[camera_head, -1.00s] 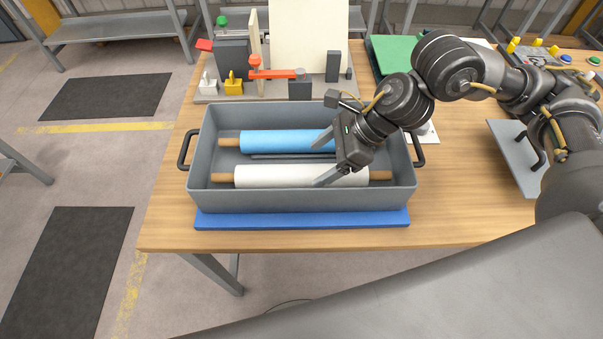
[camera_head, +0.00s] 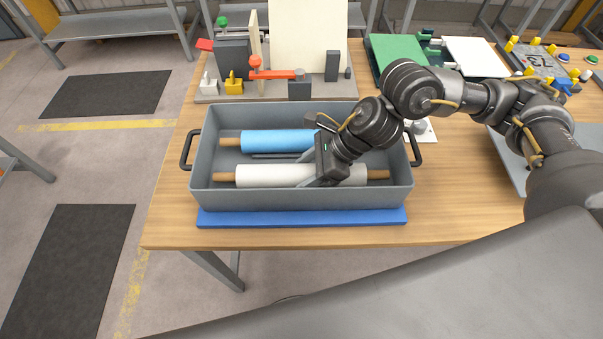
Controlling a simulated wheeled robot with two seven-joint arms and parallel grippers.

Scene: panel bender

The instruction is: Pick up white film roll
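The white film roll (camera_head: 268,176) lies lengthwise in the front half of a grey bin (camera_head: 300,198), its brown core ends showing at both sides. A blue film roll (camera_head: 270,141) lies behind it, its right part hidden by my arm. My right gripper (camera_head: 312,172) reaches down into the bin over the white roll, right of its middle. One finger shows against the front of the roll. The far finger is mostly hidden, so I cannot tell whether they grip the roll. My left gripper is not in view.
The bin has black side handles and stands on a blue mat (camera_head: 300,217) on the wooden table (camera_head: 460,215). A fixture with an orange clamp (camera_head: 275,74) stands behind it. A green board (camera_head: 397,55) and a button panel (camera_head: 545,63) are at the back right.

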